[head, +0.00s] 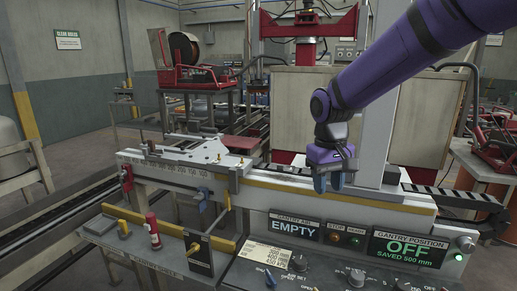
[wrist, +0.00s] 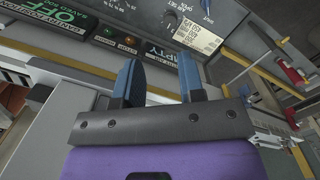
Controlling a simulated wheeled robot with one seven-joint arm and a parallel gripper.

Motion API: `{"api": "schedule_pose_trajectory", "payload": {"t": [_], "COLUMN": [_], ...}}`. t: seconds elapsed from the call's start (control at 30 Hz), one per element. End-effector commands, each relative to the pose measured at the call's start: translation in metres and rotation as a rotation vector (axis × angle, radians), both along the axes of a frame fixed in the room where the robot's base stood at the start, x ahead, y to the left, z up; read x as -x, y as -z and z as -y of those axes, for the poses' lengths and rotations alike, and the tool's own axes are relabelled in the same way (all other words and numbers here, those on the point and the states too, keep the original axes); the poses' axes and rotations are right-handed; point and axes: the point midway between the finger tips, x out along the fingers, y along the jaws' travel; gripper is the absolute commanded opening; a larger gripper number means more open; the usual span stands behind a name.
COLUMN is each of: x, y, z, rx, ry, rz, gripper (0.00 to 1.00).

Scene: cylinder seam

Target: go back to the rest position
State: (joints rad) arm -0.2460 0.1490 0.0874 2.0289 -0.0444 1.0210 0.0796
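My gripper (head: 328,184) is at the end of my purple arm, in the middle right of the head view, pointing down above the machine bed. Its two blue fingers stand apart with nothing between them in the wrist view (wrist: 158,72). It hangs behind the lit "EMPTY" gantry air display (head: 293,229) and left of the "OFF" gantry position display (head: 408,249). Whether the fingertips touch the bed cannot be told. No rest position marking shows.
The control panel (head: 262,272) with knobs runs along the front. A cable chain (head: 470,199) lies at right. A pale upright column (head: 377,135) stands close behind my gripper.

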Motion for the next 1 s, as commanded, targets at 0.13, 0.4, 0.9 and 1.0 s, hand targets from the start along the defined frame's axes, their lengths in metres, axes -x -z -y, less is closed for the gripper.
{"api": "schedule_pose_trajectory", "payload": {"t": [0.13, 0.4, 0.9, 1.0], "x": [0.029, 0.088, 0.205, 0.222], "y": [-0.033, -0.073, -0.096, -0.094], "z": [0.03, 0.074, 0.131, 0.137], "rx": [-0.017, -0.045, -0.089, -0.095], "ry": [0.042, 0.109, 0.229, 0.248], "rz": [0.074, 0.199, 0.432, 0.468], "gripper": [0.36, 0.36, 0.36, 0.36]}}
